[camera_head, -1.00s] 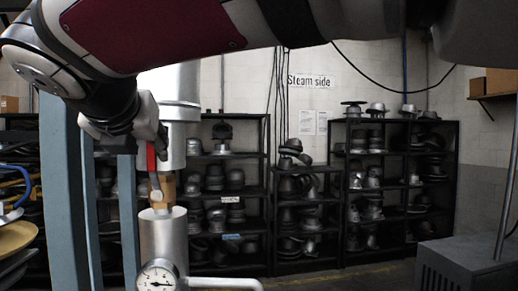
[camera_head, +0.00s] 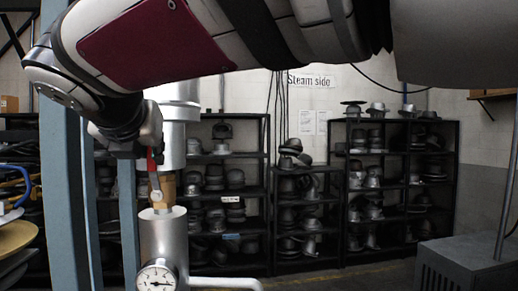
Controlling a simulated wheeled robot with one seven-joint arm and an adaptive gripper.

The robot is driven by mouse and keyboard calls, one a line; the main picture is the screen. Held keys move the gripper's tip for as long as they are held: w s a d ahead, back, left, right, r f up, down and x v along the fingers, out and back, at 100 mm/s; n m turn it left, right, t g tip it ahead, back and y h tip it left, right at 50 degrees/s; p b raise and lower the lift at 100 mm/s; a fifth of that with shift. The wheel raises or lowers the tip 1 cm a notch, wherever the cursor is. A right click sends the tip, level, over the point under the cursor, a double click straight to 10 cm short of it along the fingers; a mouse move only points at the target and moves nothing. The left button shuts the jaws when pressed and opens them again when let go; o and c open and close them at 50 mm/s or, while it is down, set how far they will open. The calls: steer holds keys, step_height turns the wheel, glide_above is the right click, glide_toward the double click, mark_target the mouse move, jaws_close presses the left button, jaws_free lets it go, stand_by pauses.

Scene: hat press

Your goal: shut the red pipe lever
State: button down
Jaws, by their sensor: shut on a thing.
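The red pipe lever (camera_head: 151,162) stands near upright at the brass valve (camera_head: 164,190), on the left of the head view. The valve sits between a thick silver pipe (camera_head: 180,130) above and a silver cylinder (camera_head: 164,235) below. My gripper (camera_head: 148,150) comes down from the upper left and is shut on the upper part of the lever. Its fingertips are small and partly hidden by the wrist. The lower part of the lever shows below the gripper.
A pressure gauge (camera_head: 157,278) is on the cylinder, with a pale pipe (camera_head: 225,283) running right. Blue-grey posts (camera_head: 62,190) stand close on the left. Black shelves of hat forms (camera_head: 310,215) line the back wall. A grey vented box (camera_head: 465,265) stands at the lower right.

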steer(key=d+m+b, duration=0.1)
steer(key=d+y+b, duration=0.1)
steer(key=w+d+m, duration=0.1)
steer(key=shift+d+f+m+y+b, duration=0.1)
steer(key=shift+f+m+y+b, duration=0.2)
steer(key=shift+y+b, duration=0.1)
steer(key=w+d+f+m+t+y+b, duration=0.1)
steer(key=d+f+m+y+b, duration=0.4)
steer(key=b, duration=1.6)
step_height(320, 180, down, 4)
steer(key=d+m, duration=0.1)
steer(key=m, duration=0.4)
steer(key=shift+w+m+t+y, duration=0.15)
steer(key=shift+m+t+y, duration=0.15)
steer(key=shift+m, duration=0.1)
steer(key=shift+f, duration=0.1)
steer(key=c, duration=1.6)
jaws_free()
steer(key=shift+o, duration=0.2)
